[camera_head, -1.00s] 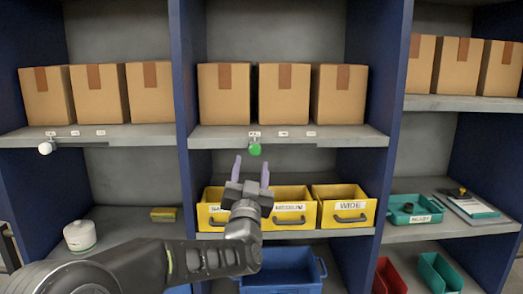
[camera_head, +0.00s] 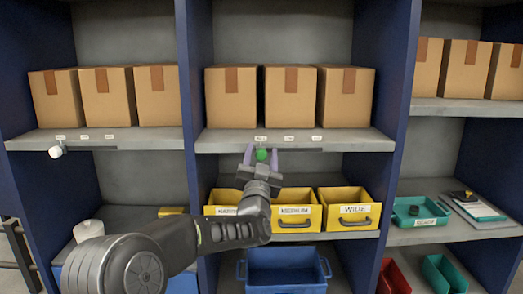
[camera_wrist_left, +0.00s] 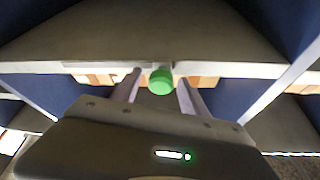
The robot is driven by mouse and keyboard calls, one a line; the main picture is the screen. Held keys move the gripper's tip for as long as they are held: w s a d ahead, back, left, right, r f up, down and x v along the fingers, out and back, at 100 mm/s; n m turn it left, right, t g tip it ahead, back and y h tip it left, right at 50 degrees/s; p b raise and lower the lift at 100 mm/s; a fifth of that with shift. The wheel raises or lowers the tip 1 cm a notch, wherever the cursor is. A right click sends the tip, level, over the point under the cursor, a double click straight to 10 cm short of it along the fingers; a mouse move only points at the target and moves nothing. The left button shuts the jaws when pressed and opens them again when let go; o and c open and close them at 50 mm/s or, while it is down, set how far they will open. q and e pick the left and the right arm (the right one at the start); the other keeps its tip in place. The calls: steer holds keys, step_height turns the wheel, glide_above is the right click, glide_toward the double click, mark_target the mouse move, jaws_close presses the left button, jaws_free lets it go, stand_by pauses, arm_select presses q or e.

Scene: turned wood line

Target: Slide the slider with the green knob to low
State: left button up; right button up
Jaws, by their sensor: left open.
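The green knob (camera_head: 262,155) sits on the front edge of the middle shelf, at the left end of its dark slot (camera_head: 300,150), under the leftmost of several small white labels (camera_head: 261,139). The label words are too small to read. My left gripper (camera_head: 261,153) is open, with one finger on each side of the green knob. In the left wrist view the green knob (camera_wrist_left: 161,80) stands between the two fingers (camera_wrist_left: 160,92), with gaps visible on both sides. My right gripper is in neither view.
Cardboard boxes (camera_head: 290,96) stand on the shelf above. Yellow bins (camera_head: 347,208) stand below, with a blue crate (camera_head: 286,289) under them. A white knob (camera_head: 56,152) is on the left shelf edge. Blue uprights (camera_head: 193,80) flank the middle bay.

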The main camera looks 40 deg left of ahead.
arm_select(q)
steer(key=shift+c, duration=0.5)
jaws_close()
stand_by(1.0)
